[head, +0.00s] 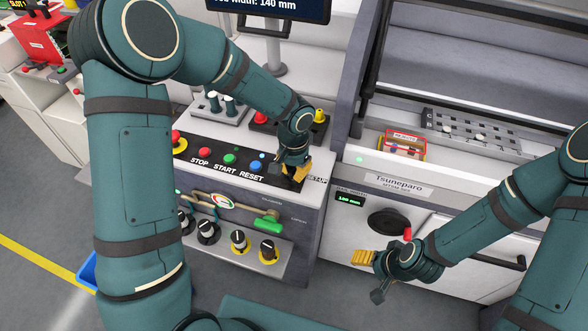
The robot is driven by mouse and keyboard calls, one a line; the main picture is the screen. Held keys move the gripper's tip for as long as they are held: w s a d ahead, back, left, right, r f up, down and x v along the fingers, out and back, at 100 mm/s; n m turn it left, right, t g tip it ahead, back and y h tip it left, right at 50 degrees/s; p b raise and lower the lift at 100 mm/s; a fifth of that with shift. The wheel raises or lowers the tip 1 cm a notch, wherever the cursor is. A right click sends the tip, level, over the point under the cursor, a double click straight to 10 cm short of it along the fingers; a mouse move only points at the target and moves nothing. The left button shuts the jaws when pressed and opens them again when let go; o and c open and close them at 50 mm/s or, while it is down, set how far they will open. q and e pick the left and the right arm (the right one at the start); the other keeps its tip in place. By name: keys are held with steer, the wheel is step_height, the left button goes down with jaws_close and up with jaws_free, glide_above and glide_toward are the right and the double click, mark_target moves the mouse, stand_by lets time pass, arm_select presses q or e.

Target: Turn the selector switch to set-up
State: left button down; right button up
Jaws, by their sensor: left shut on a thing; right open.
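My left gripper (291,177) reaches down onto the right end of the black button strip (222,162), beside the "SET-UP" label (317,180). It is shut on the selector switch there. The fingers cover most of the switch, so I cannot tell which way it points. My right gripper (368,276) is open and empty, in front of the machine's white front panel, below and left of a black handwheel (385,223) with a red handle.
Red, green and blue buttons labelled STOP, START and RESET line the strip. Below are a green-handled lever (267,223) and several black knobs. Above stands a red mushroom button (261,118). A monitor (280,8) stands at the back. A red box (402,145) lies in the machine.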

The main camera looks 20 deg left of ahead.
mark_target(294, 169)
arm_select(q)
steer(key=m, duration=0.4)
steer(key=shift+m+p, duration=0.65)
steer(key=shift+m, duration=1.35)
steer(key=c, duration=1)
jaws_free()
step_height(294, 169, up, 12)
steer(key=shift+s+f, duration=0.1)
